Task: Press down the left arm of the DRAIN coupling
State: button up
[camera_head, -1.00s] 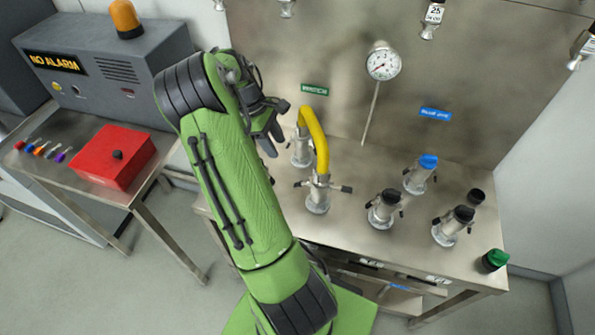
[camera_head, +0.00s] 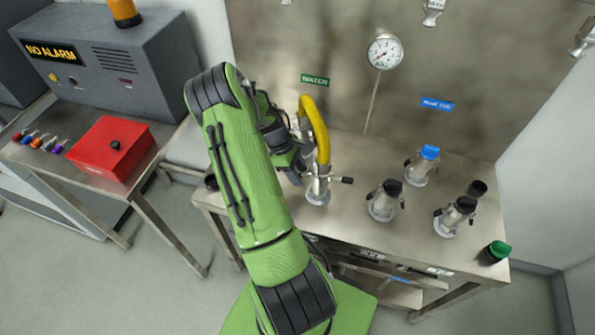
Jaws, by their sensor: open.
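No label reading DRAIN can be made out. My gripper (camera_head: 295,172) is open, just left of the front steel coupling (camera_head: 318,190) that carries one end of a bent yellow hose (camera_head: 318,125). This coupling's right arm (camera_head: 343,180) sticks out to the right with a black tip. Its left arm is hidden behind my gripper, and I cannot tell whether they touch. The hose's other end drops behind my gripper, and the rear coupling there is mostly hidden.
Two black-capped couplings (camera_head: 386,200) (camera_head: 455,216) and a blue-capped one (camera_head: 424,165) stand to the right on the steel bench (camera_head: 345,222). A green cap (camera_head: 497,251) lies at its right corner. A gauge (camera_head: 384,52) stands behind. A red box (camera_head: 112,150) sits on the left table.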

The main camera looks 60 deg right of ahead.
grip_shut()
jog(key=shift+s+f+g+h, duration=0.1)
jog(key=shift+f+g+h, duration=0.1)
jog(key=shift+g, duration=0.55)
jog(key=shift+s+f+g+h, duration=0.1)
jog(key=shift+f+g, duration=0.1)
jog(key=shift+g, duration=0.55)
grip_release()
jog(key=p+v, duration=0.1)
jog(key=v, duration=1.4)
jog(key=shift+w+r, duration=0.25)
jog(key=shift+r, duration=0.1)
